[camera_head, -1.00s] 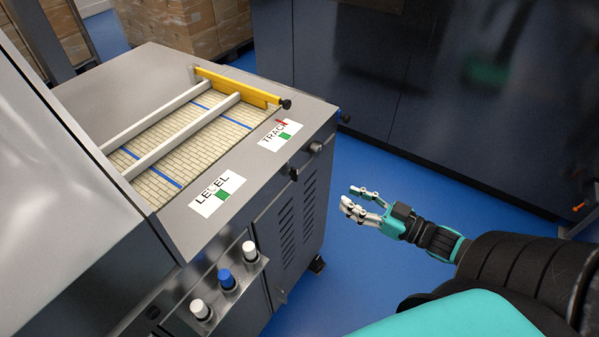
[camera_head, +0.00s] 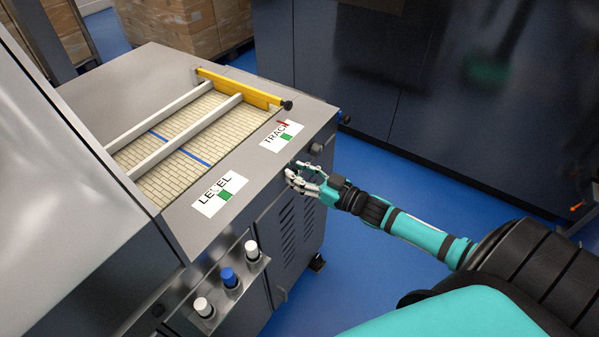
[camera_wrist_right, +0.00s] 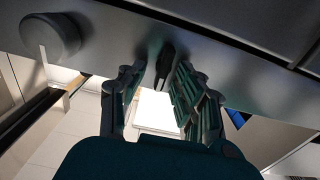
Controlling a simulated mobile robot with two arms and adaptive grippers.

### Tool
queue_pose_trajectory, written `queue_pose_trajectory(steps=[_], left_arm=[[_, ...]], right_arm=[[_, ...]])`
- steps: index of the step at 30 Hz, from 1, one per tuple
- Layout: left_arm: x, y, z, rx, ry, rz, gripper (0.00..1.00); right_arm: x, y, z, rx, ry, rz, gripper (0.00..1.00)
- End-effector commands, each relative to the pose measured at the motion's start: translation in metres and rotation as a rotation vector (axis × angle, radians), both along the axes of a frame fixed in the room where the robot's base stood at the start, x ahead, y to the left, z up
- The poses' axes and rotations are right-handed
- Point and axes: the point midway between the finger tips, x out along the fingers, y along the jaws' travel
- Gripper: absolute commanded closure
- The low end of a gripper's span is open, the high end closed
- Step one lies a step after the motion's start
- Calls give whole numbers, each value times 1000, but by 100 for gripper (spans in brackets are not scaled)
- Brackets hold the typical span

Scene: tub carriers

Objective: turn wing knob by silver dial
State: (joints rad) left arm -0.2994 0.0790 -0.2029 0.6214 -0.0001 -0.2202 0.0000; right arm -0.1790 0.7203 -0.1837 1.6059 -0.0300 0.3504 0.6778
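The dark wing knob (camera_wrist_right: 165,62) sticks out of the machine's grey front panel in the right wrist view. My right gripper (camera_wrist_right: 162,70) has its two fingers on either side of it, with a gap visible. In the head view my right gripper (camera_head: 296,175) is at the panel below the TRACK label and hides the wing knob. The round silver dial (camera_head: 317,149) is just right of it; in the wrist view the dial (camera_wrist_right: 50,38) is at upper left, clear of the fingers. My left gripper is not in view.
The machine top carries a belt (camera_head: 190,150) with rails, a yellow bar (camera_head: 240,88), a LEVEL label (camera_head: 218,193) and a TRACK label (camera_head: 281,135). White and blue buttons (camera_head: 228,278) stand at lower left. Blue floor (camera_head: 390,180) is open to the right.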

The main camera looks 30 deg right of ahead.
Motion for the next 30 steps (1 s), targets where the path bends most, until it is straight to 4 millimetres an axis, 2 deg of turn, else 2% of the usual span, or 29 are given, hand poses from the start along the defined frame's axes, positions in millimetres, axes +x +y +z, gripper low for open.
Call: queue_pose_trajectory(steps=[5,13,23,30], left_arm=[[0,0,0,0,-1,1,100],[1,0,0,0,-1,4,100],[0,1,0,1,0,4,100],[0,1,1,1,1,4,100]], right_arm=[[0,0,0,1,0,0,67],[0,0,0,1,0,0,100],[0,0,0,-11,-5,-1,100],[-1,1,0,-96,-41,-2,100]])
